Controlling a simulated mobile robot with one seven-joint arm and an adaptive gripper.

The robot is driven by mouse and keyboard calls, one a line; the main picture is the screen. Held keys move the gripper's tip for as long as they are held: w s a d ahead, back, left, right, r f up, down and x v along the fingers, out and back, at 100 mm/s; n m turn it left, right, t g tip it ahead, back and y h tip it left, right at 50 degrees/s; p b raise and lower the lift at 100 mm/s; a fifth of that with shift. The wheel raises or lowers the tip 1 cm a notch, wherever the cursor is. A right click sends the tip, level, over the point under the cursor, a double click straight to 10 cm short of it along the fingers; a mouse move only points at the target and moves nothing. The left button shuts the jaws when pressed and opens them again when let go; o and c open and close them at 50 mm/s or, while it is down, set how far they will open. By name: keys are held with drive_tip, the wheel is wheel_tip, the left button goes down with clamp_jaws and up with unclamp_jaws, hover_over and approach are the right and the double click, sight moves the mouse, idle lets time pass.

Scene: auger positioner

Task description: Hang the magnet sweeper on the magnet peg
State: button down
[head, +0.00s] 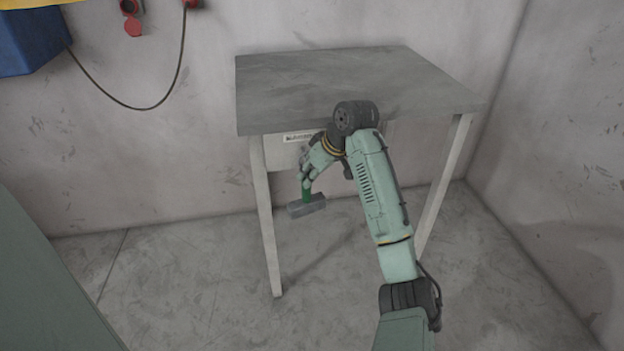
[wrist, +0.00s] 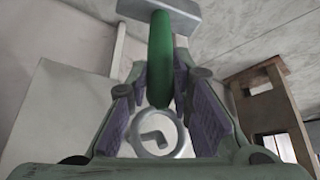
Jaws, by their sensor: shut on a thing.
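The magnet sweeper has a grey block head (head: 307,206) and a green handle (head: 306,188). In the wrist view my gripper (wrist: 165,105) is shut on the green handle (wrist: 160,60), with the grey head (wrist: 160,12) beyond the fingertips. A metal ring (wrist: 155,133) shows at the handle's near end, between the fingers. I cannot make out the magnet peg in either view.
A grey table (head: 340,80) stands against the back wall, with a labelled panel (head: 283,150) under its top. My arm passes in front of it. A blue box (head: 30,40) and a hanging cable (head: 150,107) are at upper left. The floor left of the table is clear.

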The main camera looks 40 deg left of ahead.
drive_tip(key=shift+w+a+f+p, duration=0.4)
drive_tip(key=shift+w+a+p, duration=0.25)
drive_tip(key=shift+a, duration=0.2)
drive_tip(key=shift+w+f, duration=0.1)
drive_tip(key=c, duration=1.3)
unclamp_jaws()
drive_tip(key=shift+c, duration=0.2)
drive_tip(key=v, duration=1.2)
